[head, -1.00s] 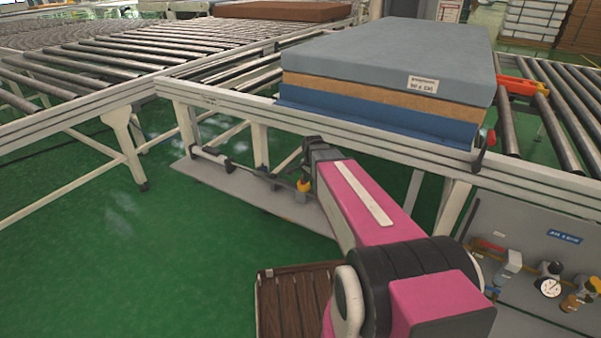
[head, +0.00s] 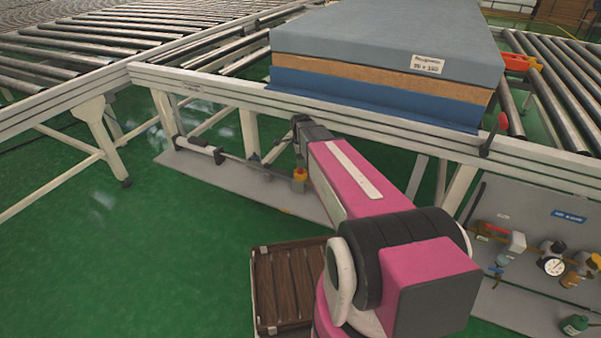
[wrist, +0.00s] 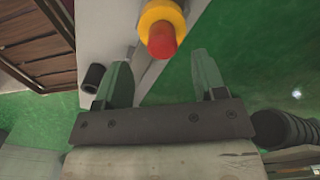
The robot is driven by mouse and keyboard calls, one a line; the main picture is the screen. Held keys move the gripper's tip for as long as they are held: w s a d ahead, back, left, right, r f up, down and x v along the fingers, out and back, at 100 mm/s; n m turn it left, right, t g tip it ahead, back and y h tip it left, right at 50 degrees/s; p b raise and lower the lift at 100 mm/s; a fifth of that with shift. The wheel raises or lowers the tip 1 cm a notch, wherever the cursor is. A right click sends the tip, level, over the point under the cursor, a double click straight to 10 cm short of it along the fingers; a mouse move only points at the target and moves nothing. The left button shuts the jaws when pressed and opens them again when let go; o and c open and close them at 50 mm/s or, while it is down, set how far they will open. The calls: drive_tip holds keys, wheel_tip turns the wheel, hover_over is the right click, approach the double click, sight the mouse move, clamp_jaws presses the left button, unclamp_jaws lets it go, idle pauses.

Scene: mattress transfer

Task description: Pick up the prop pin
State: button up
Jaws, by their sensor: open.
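A yellow collar with a red end, which looks like the prop pin (wrist: 162,25), is at the top middle of the wrist view. In the head view the yellow and orange piece (head: 300,176) stands over the grey floor plate under the conveyor frame, just left of my arm. My gripper (wrist: 159,62) is open, its two green-grey fingers apart and empty. The red end lies just beyond the fingertips, in line with the gap. The fingers are hidden in the head view; only the dark end of my arm shows near the conveyor's front rail.
The stacked mattress (head: 385,50) rests on the roller conveyor (head: 350,118) above my arm. A slatted brown crate (head: 285,285) is on the floor left of my arm base. A panel with gauges (head: 545,250) stands at right. Open green floor lies at left.

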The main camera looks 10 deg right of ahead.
drive_tip(key=shift+w+a+f, duration=0.1)
drive_tip(key=shift+f, duration=1.3)
drive_tip(key=shift+w+a+f, duration=0.1)
drive_tip(key=shift+f, duration=1.3)
drive_tip(key=c, duration=1.1)
